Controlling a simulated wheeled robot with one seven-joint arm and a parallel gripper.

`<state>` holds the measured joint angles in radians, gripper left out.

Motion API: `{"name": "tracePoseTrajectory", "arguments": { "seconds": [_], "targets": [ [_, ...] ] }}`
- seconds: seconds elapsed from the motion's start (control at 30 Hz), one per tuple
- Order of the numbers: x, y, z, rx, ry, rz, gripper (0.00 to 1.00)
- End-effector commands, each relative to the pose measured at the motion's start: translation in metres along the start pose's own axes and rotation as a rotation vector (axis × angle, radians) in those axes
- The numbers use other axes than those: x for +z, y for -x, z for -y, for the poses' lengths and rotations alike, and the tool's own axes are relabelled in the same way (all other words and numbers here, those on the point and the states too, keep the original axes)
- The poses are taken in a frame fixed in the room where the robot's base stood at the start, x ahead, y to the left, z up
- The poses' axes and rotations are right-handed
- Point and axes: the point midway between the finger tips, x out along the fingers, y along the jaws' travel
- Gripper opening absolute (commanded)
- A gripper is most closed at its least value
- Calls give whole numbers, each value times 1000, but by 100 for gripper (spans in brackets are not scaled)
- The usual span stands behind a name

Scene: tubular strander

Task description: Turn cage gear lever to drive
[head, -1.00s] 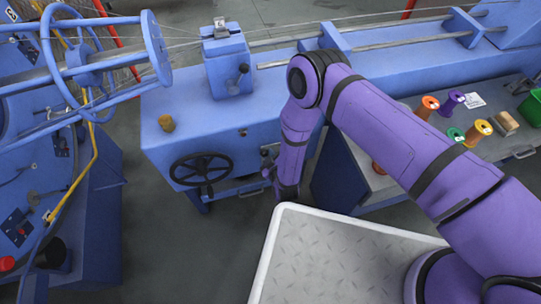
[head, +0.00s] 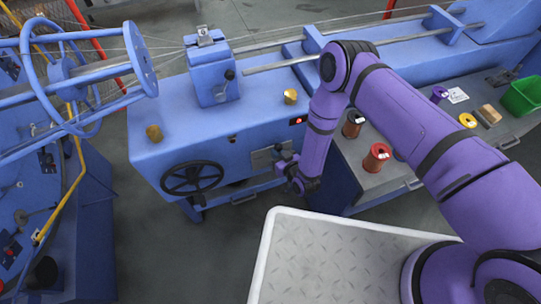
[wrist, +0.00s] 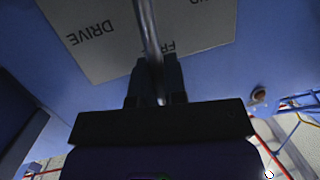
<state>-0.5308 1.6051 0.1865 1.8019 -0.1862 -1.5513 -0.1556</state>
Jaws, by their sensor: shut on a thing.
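The cage gear lever (wrist: 149,28) is a bare metal rod standing out from a grey label plate (wrist: 110,32) on the blue machine. In the wrist view the plate reads DRIVE at left and a word starting FR at lower right, partly hidden; another word is cut off at the top. My gripper (wrist: 157,65) is shut on the rod, one dark finger on each side. In the head view my gripper (head: 283,163) is at the machine's front face, in front of the plate (head: 264,157). The lever is too small to make out there.
Brass knobs (head: 290,96) stand on the machine top. At right is a bench with spools (head: 377,157) and a green bin (head: 522,97). Open floor lies below the handwheel.

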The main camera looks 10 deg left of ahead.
Motion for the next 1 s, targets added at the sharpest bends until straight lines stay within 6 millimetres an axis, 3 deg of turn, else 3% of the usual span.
{"name": "tracePoseTrajectory", "arguments": {
  "seconds": [0.5, 1.0],
  "targets": [
    [10, 6, -40, -100, -392, -82, 0],
    [16, 6, -50, -135, -515, -107, 0]
  ]
}}
